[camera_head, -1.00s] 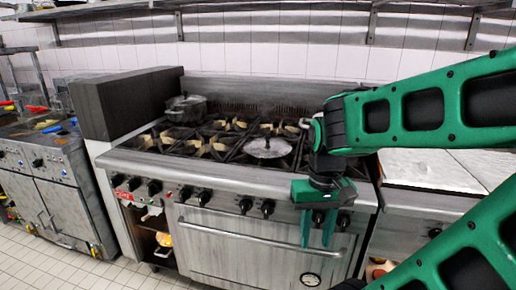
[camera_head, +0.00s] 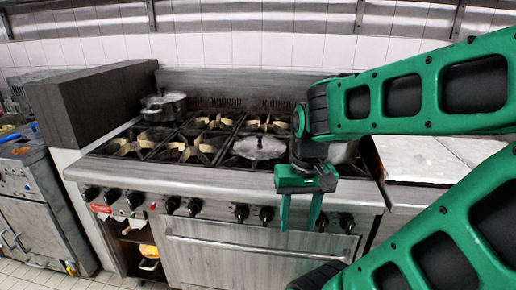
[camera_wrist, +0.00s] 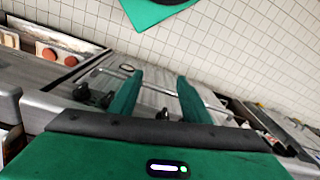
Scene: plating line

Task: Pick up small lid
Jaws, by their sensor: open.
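A round metal lid with a knob on top (camera_head: 259,147) lies over a front burner of the stove, left of my arm in the head view. Whether it covers a pan is unclear. A lidded pot (camera_head: 163,106) stands at the stove's back left. My gripper (camera_head: 299,225) is open and empty, pointing down in front of the stove's front panel, right of and lower than the lid. The wrist view shows both fingers apart (camera_wrist: 160,76) with the oven front beyond them. I cannot make out a lid in the wrist view.
The black stove grates (camera_head: 190,148) lie around the lid. A metal pot or pan (camera_head: 343,152) is partly hidden behind my arm. A tall dark panel (camera_head: 90,103) edges the stove's left side. A flat metal counter (camera_head: 412,160) adjoins on the right.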

